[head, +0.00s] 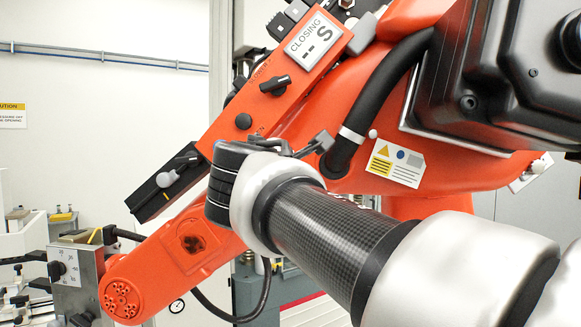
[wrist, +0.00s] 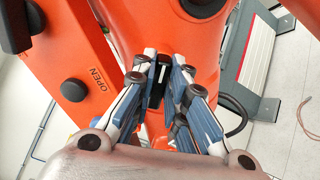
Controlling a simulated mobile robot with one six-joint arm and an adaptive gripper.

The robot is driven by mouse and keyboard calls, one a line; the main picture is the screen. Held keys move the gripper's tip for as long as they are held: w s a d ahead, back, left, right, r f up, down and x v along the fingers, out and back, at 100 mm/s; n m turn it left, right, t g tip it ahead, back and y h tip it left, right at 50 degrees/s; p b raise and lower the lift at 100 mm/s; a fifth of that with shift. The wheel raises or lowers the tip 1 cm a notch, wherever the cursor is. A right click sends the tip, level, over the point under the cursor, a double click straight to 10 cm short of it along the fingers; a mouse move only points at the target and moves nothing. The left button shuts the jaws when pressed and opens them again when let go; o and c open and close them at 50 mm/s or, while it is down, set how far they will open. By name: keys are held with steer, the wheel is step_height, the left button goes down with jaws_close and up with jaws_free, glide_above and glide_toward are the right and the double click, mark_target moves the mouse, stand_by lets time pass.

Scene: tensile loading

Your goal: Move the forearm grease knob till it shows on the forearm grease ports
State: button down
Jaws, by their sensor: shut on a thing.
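A small black knob with a white pointer line (wrist: 157,88) sits between my fingertips in the wrist view. Its line runs nearly up and down in that picture. I take it for the forearm grease knob. My gripper (wrist: 162,72) is shut on it, in front of the orange machine body. In the head view, the grey fingers of my gripper (head: 318,143) reach the orange body just left of a black hose's lower end. The knob is hidden there. The markings around the knob, including any grease ports label, cannot be read in either view.
The button, marked OPEN, also shows in the wrist view (wrist: 74,90). A thick black hose (head: 385,90) hangs close right.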

steer(key=c, duration=1.6)
jaws_free()
steer(key=s+a, duration=0.1)
steer(key=s, duration=1.1)
steer(key=shift+a, duration=0.1)
